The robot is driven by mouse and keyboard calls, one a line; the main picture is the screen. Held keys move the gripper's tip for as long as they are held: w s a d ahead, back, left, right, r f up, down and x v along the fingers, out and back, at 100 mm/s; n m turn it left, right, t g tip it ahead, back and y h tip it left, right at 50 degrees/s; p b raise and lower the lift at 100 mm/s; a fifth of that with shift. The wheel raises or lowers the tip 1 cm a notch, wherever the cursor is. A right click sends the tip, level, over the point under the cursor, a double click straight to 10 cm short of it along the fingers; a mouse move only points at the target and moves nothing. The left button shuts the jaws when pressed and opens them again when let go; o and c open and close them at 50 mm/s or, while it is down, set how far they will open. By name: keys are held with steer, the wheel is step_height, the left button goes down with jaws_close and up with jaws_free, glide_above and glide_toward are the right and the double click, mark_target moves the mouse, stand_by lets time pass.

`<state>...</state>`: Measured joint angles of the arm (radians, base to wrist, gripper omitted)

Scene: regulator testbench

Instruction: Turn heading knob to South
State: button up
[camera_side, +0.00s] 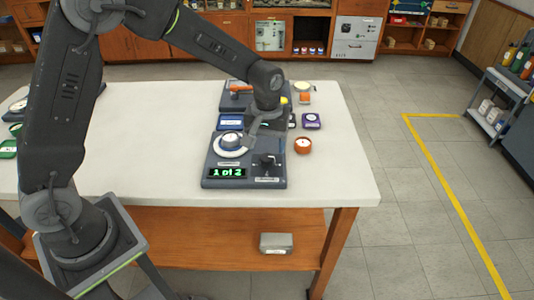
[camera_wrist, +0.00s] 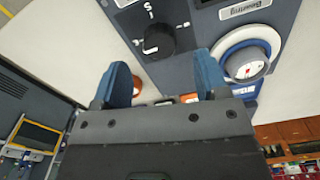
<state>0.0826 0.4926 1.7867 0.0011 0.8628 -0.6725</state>
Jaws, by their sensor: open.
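A grey test panel (camera_side: 245,183) lies on the table in the side view. It carries a white round dial (camera_side: 231,141) at the left and a black knob (camera_side: 267,161) at the right. In the wrist view the black knob (camera_wrist: 159,40) has white letters around it, one looking like S. The white dial (camera_wrist: 246,61) has a blue ring and a red mark, near a label reading "Bearing" (camera_wrist: 245,8). I cannot tell which is the heading knob. My gripper (camera_wrist: 163,78) is open and empty, its fingers apart beside the black knob; in the side view it (camera_side: 264,125) is above the panel's back.
An orange cup (camera_side: 303,145) and a purple-rimmed item (camera_side: 311,121) stand to the right. Another grey panel (camera_side: 232,104) lies behind. The table's left half (camera_side: 145,140) is mostly clear.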

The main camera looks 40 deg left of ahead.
mark_target(267, 157)
steer(key=shift+f, duration=2)
steer(key=shift+c, duration=0.3)
steer(key=c, duration=0.9)
steer(key=shift+o, duration=0.2)
